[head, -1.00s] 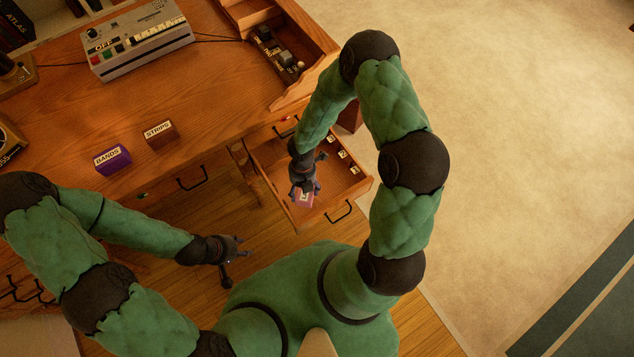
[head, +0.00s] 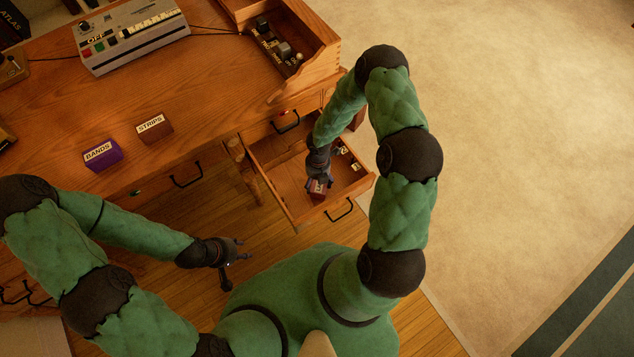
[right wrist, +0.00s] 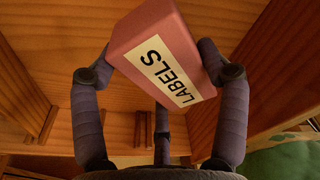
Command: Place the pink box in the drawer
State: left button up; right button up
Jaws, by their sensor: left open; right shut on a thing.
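The pink box (right wrist: 150,35), with a "LABELS" tag, is held between the fingers of my right gripper (right wrist: 160,75) in the right wrist view. In the head view the box (head: 318,187) hangs below my right gripper (head: 318,180), over the open drawer (head: 283,187) near its front wall. I cannot tell whether the box touches the drawer floor. The drawer is pulled out from under the desk's right end. My left gripper (head: 232,254) is open and empty, over the floor in front of the desk.
A purple "BANDS" box (head: 102,155) and a brown "STRIPS" box (head: 155,129) stand on the desk (head: 125,105). Small items (head: 343,150) lie along the drawer's right side. A grey machine (head: 130,35) and a wooden tray (head: 310,62) are farther back. The drawer's left part is clear.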

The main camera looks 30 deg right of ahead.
jog(key=shift+r, duration=0.1)
jog(key=shift+f, duration=0.2)
jog(key=o, duration=1.2)
jog(key=shift+r, duration=0.1)
